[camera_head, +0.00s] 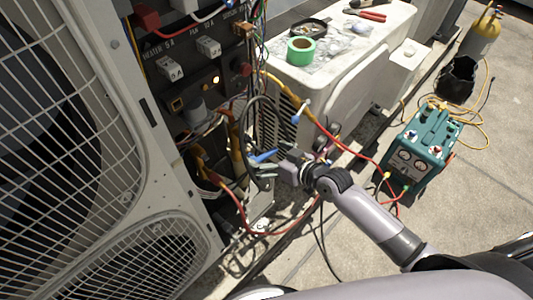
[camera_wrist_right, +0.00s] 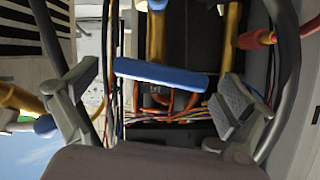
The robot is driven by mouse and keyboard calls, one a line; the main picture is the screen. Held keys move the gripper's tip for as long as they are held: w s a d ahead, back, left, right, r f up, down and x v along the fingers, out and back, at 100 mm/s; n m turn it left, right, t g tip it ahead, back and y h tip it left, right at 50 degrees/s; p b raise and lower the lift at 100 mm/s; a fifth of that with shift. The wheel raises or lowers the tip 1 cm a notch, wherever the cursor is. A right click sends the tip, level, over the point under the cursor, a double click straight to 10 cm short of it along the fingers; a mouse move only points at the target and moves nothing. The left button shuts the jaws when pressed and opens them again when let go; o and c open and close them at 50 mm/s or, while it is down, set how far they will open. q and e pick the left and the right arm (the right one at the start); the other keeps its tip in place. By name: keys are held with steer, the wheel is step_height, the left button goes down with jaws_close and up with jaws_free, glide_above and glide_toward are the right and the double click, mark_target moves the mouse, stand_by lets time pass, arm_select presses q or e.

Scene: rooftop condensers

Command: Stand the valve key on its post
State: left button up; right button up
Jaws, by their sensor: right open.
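A blue bar, which I take for the valve key (camera_head: 263,156), shows just ahead of my right gripper (camera_head: 277,168) by the open side of the condenser. In the right wrist view the blue bar (camera_wrist_right: 160,75) lies across the gap between the two fingers of my right gripper (camera_wrist_right: 158,98). The fingers are spread apart, one on each side of it, with gaps at both ends. What is under the bar is hidden. I cannot make out the post for sure. My left gripper is not in view.
The condenser's wiring panel (camera_head: 195,65) and hoses, including a red hose (camera_head: 325,132), crowd around the gripper. A white unit (camera_head: 345,75) bears green tape (camera_head: 300,51). A teal gauge machine (camera_head: 421,147) stands right.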

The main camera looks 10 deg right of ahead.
steer(key=shift+w+a, duration=0.1)
steer(key=shift+c, duration=0.2)
steer(key=c, duration=1.6)
